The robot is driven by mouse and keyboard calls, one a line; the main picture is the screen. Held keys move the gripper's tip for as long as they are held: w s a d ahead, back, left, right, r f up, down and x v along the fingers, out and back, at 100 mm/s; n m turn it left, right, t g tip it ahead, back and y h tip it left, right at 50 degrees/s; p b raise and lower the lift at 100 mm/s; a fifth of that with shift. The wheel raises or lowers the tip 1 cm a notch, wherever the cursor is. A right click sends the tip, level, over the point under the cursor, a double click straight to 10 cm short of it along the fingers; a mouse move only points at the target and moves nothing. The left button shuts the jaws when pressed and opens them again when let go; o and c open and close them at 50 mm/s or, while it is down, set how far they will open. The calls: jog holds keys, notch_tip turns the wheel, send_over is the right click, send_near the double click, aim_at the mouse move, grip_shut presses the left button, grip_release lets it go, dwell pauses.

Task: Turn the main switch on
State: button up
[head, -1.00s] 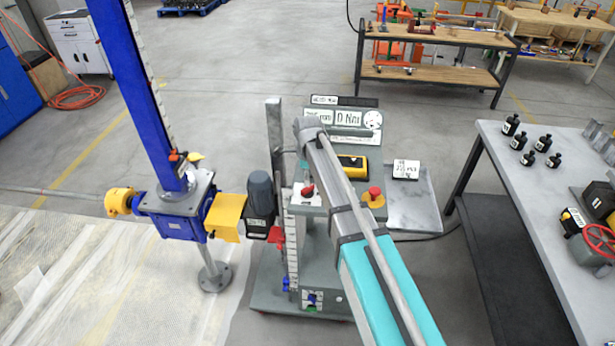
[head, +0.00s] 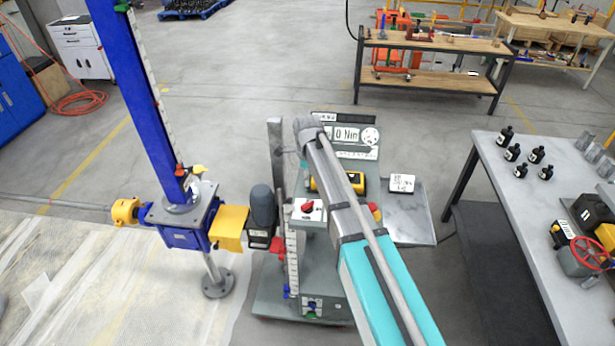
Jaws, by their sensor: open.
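The main switch appears to be the red rotary knob (head: 308,207) on a white plate on top of the grey-green console (head: 312,265), left of my forearm. The direction its handle points is too small to tell. My arm reaches up from the bottom of the head view, and its far end lies above and beyond the knob. My gripper cannot be made out; the arm's end seems to hide it. No contact with the knob shows.
A yellow device (head: 324,183) and a display panel (head: 347,134) stand behind the knob. A red button (head: 375,211) is partly behind my arm. A blue screw jack (head: 186,225) with a motor (head: 262,205) stands left. A grey table (head: 545,210) with several bottles is at the right.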

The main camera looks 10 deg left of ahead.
jog(key=s+d+f+n+b, duration=0.2)
jog(key=d+f+b, duration=0.1)
jog(key=d, duration=0.1)
jog(key=s+d+f+n+b, duration=0.2)
jog(key=d+f+b, duration=0.1)
jog(key=d, duration=0.1)
jog(key=s+d+f+n+b, duration=0.3)
jog(key=d, duration=0.1)
jog(key=shift+d, duration=0.2)
jog(key=s+d+f+n+b, duration=0.9)
jog(key=s+d+f+b, duration=0.2)
jog(key=d+b, duration=0.1)
jog(key=shift+s+f, duration=0.2)
jog(key=shift+f, duration=0.15)
dwell(0.4)
dwell(0.4)
